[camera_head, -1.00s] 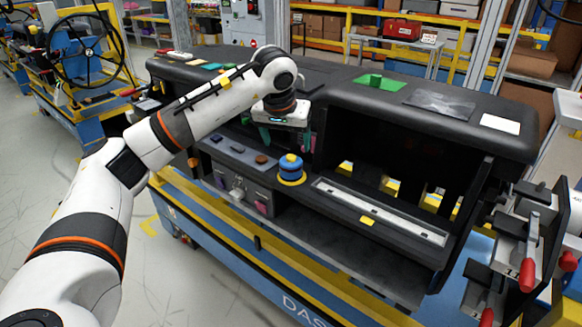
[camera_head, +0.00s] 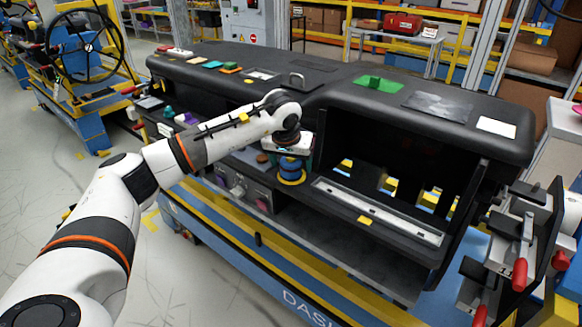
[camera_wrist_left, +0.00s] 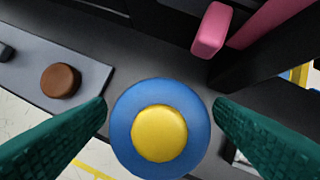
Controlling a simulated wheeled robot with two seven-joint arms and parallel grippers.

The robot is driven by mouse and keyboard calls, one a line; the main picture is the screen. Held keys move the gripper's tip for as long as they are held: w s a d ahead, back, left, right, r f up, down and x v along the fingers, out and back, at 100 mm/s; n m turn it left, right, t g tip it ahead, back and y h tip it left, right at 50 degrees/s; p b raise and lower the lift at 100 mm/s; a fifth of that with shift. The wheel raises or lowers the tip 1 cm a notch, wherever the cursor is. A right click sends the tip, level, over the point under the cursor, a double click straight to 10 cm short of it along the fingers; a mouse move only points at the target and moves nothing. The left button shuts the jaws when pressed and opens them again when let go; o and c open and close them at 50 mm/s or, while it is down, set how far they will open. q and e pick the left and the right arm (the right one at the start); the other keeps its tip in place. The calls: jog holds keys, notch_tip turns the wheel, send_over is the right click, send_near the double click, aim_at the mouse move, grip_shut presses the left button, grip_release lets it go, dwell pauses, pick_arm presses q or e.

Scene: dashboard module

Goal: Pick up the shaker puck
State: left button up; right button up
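The shaker puck, a round blue piece with a yellow top, shows in the head view (camera_head: 291,172) on a yellow ring on the dashboard's lower ledge. In the left wrist view the puck (camera_wrist_left: 122,132) lies between the two green fingers of my left gripper (camera_wrist_left: 160,112). The fingers are open, one on each side, with a small gap to the puck on each side. In the head view my left gripper (camera_head: 289,162) is right over the puck and hides part of its top. My right gripper is not in view.
A brown round button (camera_wrist_left: 60,80) sits on a grey panel (camera_wrist_left: 88,72) left of the puck. A pink part (camera_wrist_left: 210,30) is beyond the puck at the upper right. In the head view a long light strip (camera_head: 380,211) runs along the ledge, and red-handled clamps (camera_head: 520,262) stand at the right.

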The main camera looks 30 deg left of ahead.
pick_arm(q)
jog(key=c, duration=1.2)
jog(key=shift+r, duration=0.1)
jog(key=shift+c, duration=0.5)
